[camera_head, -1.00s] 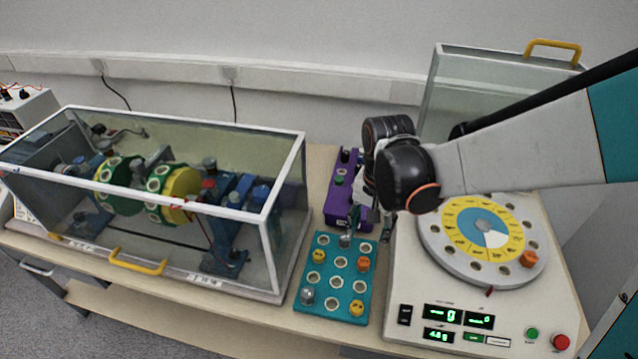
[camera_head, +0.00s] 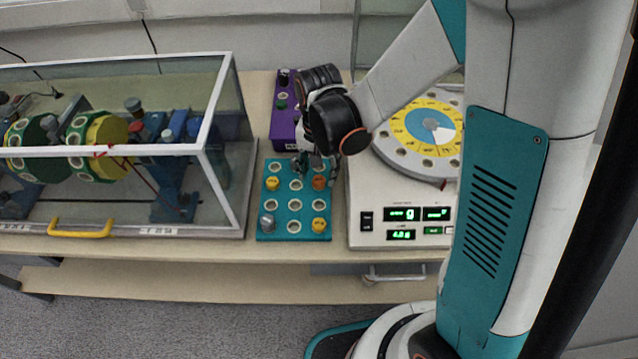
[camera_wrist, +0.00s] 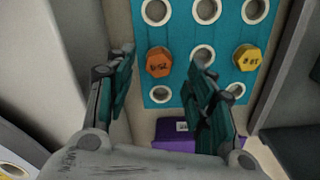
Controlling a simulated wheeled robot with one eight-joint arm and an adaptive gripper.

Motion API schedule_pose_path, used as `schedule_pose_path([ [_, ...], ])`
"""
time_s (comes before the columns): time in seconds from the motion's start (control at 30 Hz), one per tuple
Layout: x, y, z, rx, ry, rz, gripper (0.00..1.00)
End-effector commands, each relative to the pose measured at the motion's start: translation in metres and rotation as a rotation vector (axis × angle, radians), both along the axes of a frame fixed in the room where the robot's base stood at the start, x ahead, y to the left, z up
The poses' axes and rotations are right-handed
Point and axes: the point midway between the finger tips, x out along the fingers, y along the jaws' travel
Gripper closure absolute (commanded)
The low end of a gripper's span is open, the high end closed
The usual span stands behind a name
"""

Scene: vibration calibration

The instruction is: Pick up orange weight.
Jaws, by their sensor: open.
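The orange weight (camera_head: 319,183) sits in a hole of the teal tray (camera_head: 282,214), on its right side in the head view. My gripper (camera_head: 318,170) is just behind and above it, over the tray's far edge. In the wrist view, the fingers of my gripper (camera_wrist: 161,60) are open and empty. The orange weight (camera_wrist: 158,62) shows in the gap between the fingertips, its numbered top facing the camera. I cannot tell the height left between fingertips and weight. The tray's far holes are partly hidden by the gripper in the head view.
Yellow weights (camera_head: 272,184) (camera_head: 319,225) and a grey weight (camera_head: 267,222) sit in the same tray. A purple box (camera_head: 284,120) stands behind it. A glass case (camera_head: 222,150) is on the left; a white machine with a round dial (camera_head: 388,150) is on the right.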

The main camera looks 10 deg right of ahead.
Motion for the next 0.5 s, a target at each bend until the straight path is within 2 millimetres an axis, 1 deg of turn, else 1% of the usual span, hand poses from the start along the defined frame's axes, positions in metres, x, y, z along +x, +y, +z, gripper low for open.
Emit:
schedule_pose_path([
  [0.03,0.002,-0.001,-0.011,0.0,0.0,-0.001,0.51],
  [0.2,0.003,-0.003,-0.035,0.0,0.0,0.0,0.51],
  [0.3,0.002,-0.003,-0.039,0.0,0.0,0.0,0.51],
  [0.47,0.002,-0.003,-0.038,0.0,0.0,0.0,0.51],
  [0.5,0.002,-0.003,-0.038,0.0,0.0,0.0,0.55],
])
